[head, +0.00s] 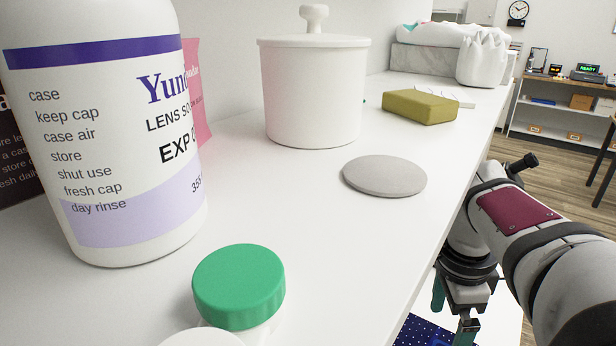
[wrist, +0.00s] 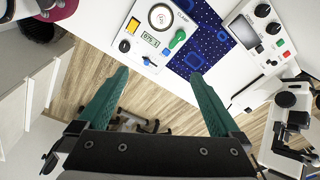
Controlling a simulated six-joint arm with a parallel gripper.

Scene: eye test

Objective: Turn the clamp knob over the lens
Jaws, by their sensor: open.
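A dark blue dotted mat (wrist: 206,35) and another white device (wrist: 262,27) lie right of the instrument. A microscope-like device (wrist: 290,120) is at right. The head view's shelf holds a bottle (head: 110,130), green-capped container (head: 240,285), canister (head: 315,95), grey disc (head: 385,175) and sponge (head: 420,106).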

